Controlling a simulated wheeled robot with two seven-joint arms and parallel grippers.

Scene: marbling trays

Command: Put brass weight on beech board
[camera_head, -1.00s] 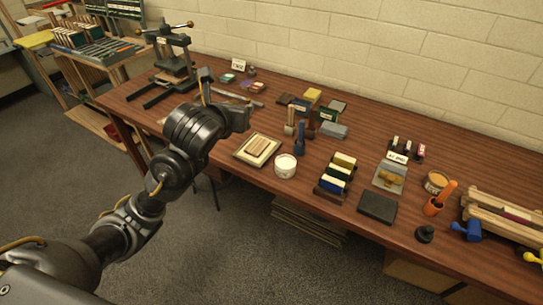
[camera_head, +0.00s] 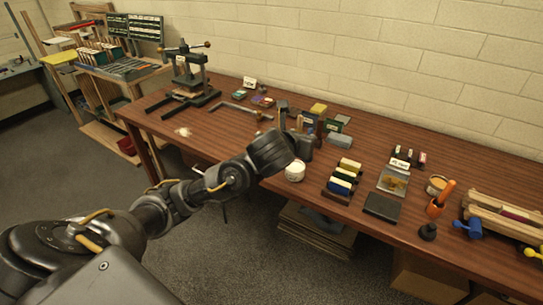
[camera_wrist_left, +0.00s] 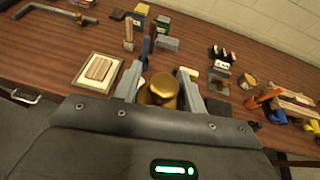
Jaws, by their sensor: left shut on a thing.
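The brass weight (camera_wrist_left: 160,89), a rounded golden piece with a knob on top, is between the two fingers of my left gripper (camera_wrist_left: 162,92) in the left wrist view. The gripper is shut on it. A small pale wooden board (camera_wrist_left: 99,68), which looks like the beech board, lies on a cream square with a dark rim, left of the weight in that view. In the head view my left gripper (camera_head: 297,138) is over the middle of the table, and my arm hides the board. The weight cannot be made out there. My right gripper is not in view.
A white round tub (camera_head: 295,173) stands close to my gripper. A press (camera_head: 189,78) stands at the left.

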